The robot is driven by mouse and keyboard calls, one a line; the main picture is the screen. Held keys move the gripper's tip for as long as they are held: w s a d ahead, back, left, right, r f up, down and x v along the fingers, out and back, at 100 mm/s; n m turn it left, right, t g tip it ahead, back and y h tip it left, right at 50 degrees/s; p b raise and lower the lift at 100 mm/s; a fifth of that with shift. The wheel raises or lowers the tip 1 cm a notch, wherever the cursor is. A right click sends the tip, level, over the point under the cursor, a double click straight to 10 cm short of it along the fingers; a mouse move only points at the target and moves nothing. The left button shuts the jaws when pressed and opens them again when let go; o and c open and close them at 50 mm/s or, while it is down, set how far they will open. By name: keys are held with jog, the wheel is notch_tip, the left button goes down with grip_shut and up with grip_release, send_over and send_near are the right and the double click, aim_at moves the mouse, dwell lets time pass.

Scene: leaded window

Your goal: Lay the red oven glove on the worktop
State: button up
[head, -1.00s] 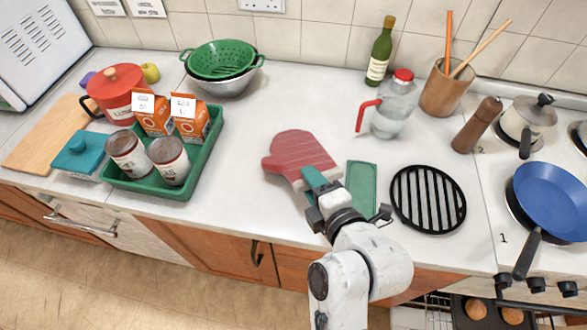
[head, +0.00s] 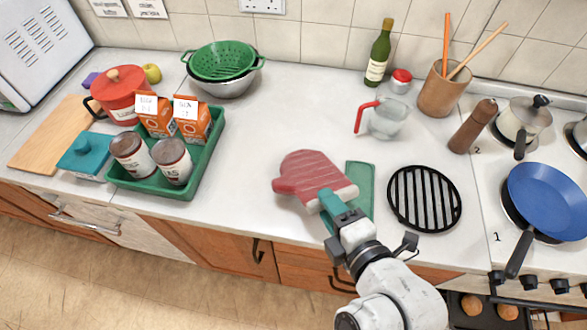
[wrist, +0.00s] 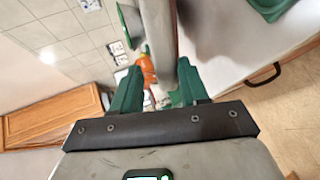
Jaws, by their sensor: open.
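The red oven glove (head: 308,178), striped and with a pale cuff, shows in the head view at the front middle of the white worktop (head: 285,115). Its mitt end points left and its cuff is at my gripper. My gripper (head: 331,197) reaches in from the front, its green fingers at the cuff. In the wrist view the fingers (wrist: 158,88) stand apart, with a greyish band between them that I cannot identify for sure. I cannot tell whether the glove rests fully on the worktop or is slightly above it.
A flat green rectangle (head: 362,183) lies right of the glove, then a black round grate (head: 425,198). A green tray (head: 205,165) with cans and cartons stands left. A measuring jug (head: 388,120) stands behind. The worktop between tray and glove is clear.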

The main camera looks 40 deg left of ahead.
notch_tip(320, 180, up, 7)
jog(key=s+d+p, duration=0.1)
jog(key=d+p, duration=0.1)
jog(key=p, duration=0.2)
jog(key=shift+d, duration=0.25)
jog(key=d+f+m+h+b, duration=0.2)
jog(key=d+f+m+h, duration=0.2)
jog(key=d+f+m, duration=0.55)
jog(key=d+f+m+h+b, duration=0.1)
jog(key=d+f+m+h, duration=0.4)
jog(key=d, duration=0.8)
jog(key=s+d+f+m+g+h+b, duration=0.1)
jog(key=s+d+f+m+g+h, duration=0.1)
jog(key=s+d+f+m, duration=0.2)
jog(key=s+d+f+m+g+h+b, duration=0.1)
jog(key=s+d+f+m, duration=0.4)
jog(key=s+d+m, duration=0.5)
jog(key=d+m+g, duration=0.1)
jog(key=m, duration=0.2)
jog(key=shift+s+d+g+h, duration=0.25)
jog(key=shift+s+g+h, duration=0.05)
jog(key=shift+s+h, duration=0.1)
